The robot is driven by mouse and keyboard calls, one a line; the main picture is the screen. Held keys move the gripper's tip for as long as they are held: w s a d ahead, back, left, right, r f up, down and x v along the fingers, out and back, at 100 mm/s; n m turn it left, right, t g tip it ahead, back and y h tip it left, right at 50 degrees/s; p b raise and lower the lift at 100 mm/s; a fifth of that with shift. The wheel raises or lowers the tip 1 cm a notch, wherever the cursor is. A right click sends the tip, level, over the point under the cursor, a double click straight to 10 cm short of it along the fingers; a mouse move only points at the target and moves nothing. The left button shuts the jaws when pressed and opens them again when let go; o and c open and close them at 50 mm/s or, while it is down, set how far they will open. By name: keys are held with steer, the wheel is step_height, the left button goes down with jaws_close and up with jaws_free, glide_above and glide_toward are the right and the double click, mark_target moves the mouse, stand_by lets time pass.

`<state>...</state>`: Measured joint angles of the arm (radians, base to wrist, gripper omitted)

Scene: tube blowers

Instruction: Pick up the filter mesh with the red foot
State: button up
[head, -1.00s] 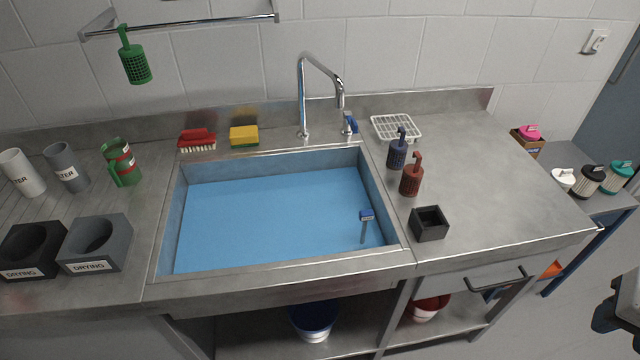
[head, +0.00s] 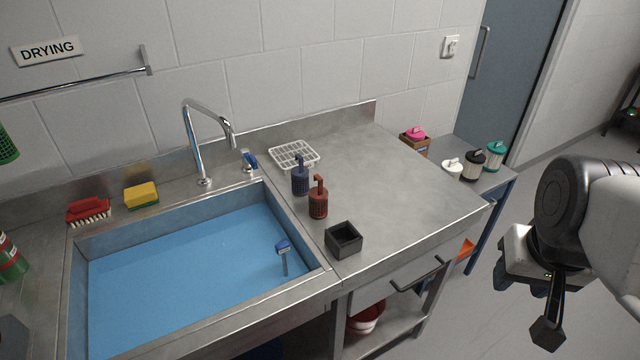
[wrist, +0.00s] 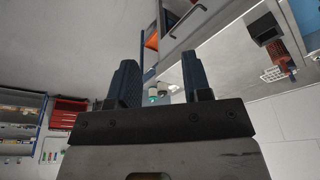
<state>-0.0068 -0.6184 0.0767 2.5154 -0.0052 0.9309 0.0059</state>
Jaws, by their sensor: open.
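A dark red filter mesh (head: 318,200) with a red hooked handle stands upright on the steel counter, right of the sink. Its foot is too small to make out. A dark blue filter mesh (head: 300,178) of similar shape stands just behind it. In the wrist view the red mesh (wrist: 283,58) shows at the right edge, off to the side of my fingers. My gripper (wrist: 160,65) is open with nothing between its fingers. In the head view my gripper (head: 535,298) hangs over the floor, right of the counter and well away from the mesh.
A black open box (head: 344,240) stands in front of the red mesh, and a white wire rack (head: 293,154) lies behind the blue one. The sink (head: 190,275) is to the left. The counter's right part is clear. Several lidded containers stand on a side table (head: 490,182).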

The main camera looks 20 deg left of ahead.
steer(key=w+a+n+y, duration=0.1)
steer(key=w+a+n, duration=0.2)
steer(key=w+a, duration=0.7)
steer(key=n+y, duration=0.2)
steer(key=n, duration=0.4)
glide_above(318, 177)
steer(key=s+d, duration=0.1)
steer(key=s, duration=0.1)
steer(key=f, duration=0.8)
steer(key=shift+w+d, duration=0.2)
steer(key=shift+w, duration=0.05)
steer(key=shift+x, duration=1.25)
steer(key=shift+x, duration=2.6)
